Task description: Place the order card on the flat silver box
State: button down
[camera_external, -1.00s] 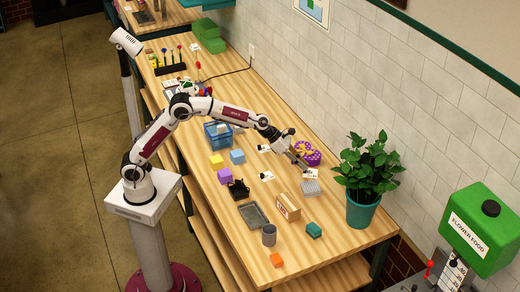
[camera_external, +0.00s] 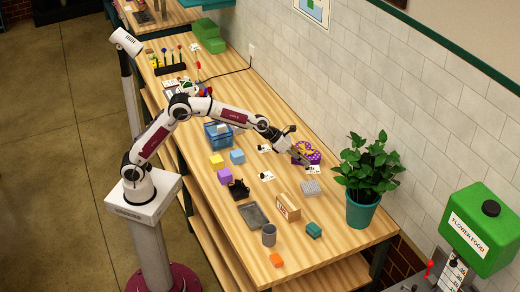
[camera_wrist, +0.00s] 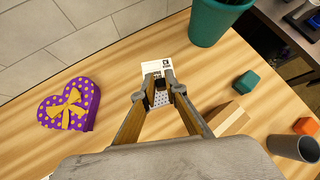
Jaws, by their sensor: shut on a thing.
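The order card (camera_wrist: 157,69) is white with black print and sits between my fingertips in the wrist view. My gripper (camera_wrist: 159,82) is shut on its near edge. In the external view the card (camera_external: 313,169) is beside the purple heart box, and my gripper (camera_external: 306,167) is at its left end. The flat silver box (camera_external: 311,188) has a dotted grey top and lies on the table just in front of the card. In the wrist view part of the silver box (camera_wrist: 165,99) shows between my fingers; the rest is hidden by them.
A purple heart-shaped box (camera_wrist: 69,104) with a gold bow lies left of my gripper in the wrist view. A potted plant (camera_external: 364,175) stands at the right. A cardboard box (camera_external: 287,206), a teal block (camera_external: 314,230), a grey tray (camera_external: 254,215) and a grey cup (camera_external: 269,235) are nearer the front.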

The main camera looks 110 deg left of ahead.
jog(key=shift+f, duration=2.9)
jog(key=shift+f, duration=0.1)
jog(key=shift+f, duration=2)
jog(key=c, duration=2)
grip_release()
jog(key=shift+c, duration=0.2)
jog(key=v, duration=1.2)
